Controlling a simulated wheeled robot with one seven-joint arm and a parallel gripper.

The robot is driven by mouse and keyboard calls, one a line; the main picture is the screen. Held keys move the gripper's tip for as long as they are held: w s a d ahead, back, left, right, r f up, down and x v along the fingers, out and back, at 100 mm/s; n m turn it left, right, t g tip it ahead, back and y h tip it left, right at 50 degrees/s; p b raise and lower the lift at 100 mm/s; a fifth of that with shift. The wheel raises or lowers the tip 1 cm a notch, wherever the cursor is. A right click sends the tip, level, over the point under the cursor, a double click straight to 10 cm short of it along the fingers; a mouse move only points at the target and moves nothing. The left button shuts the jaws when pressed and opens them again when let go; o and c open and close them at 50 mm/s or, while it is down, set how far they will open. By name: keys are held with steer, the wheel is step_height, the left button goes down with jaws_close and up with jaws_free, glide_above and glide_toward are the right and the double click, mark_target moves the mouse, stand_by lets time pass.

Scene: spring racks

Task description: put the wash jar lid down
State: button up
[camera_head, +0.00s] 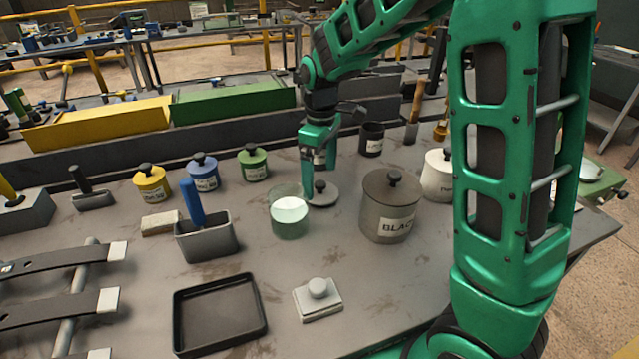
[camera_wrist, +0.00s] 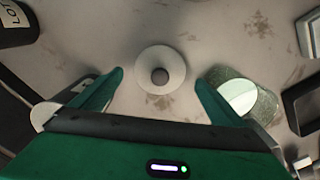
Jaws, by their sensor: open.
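The wash jar lid (camera_head: 322,198) is a pale grey disc with a dark round knob. It lies flat on the bench, just right of and behind the glass wash jar (camera_head: 289,218), which is open and holds pale green liquid. In the wrist view the lid (camera_wrist: 148,80) shows whole, between and beyond the fingertips. My gripper (camera_head: 325,165) is above the lid, pointing down. In the wrist view my gripper (camera_wrist: 160,80) has its fingers spread wide, clear of the knob, with nothing held. The wash jar (camera_wrist: 245,95) is beside the right finger there.
A large grey lidded jar (camera_head: 385,225) marked BLAC stands close at right. A dark cup (camera_head: 371,139) is behind. Yellow (camera_head: 151,184), blue (camera_head: 201,176) and green (camera_head: 252,165) pots stand at left. A black tray (camera_head: 262,325) and grey knobbed block (camera_head: 318,307) lie in front.

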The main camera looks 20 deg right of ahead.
mark_target(320, 183)
step_height(320, 183, up, 8)
steer(key=shift+r, duration=0.15)
steer(key=shift+d, duration=0.1)
stand_by(0.5)
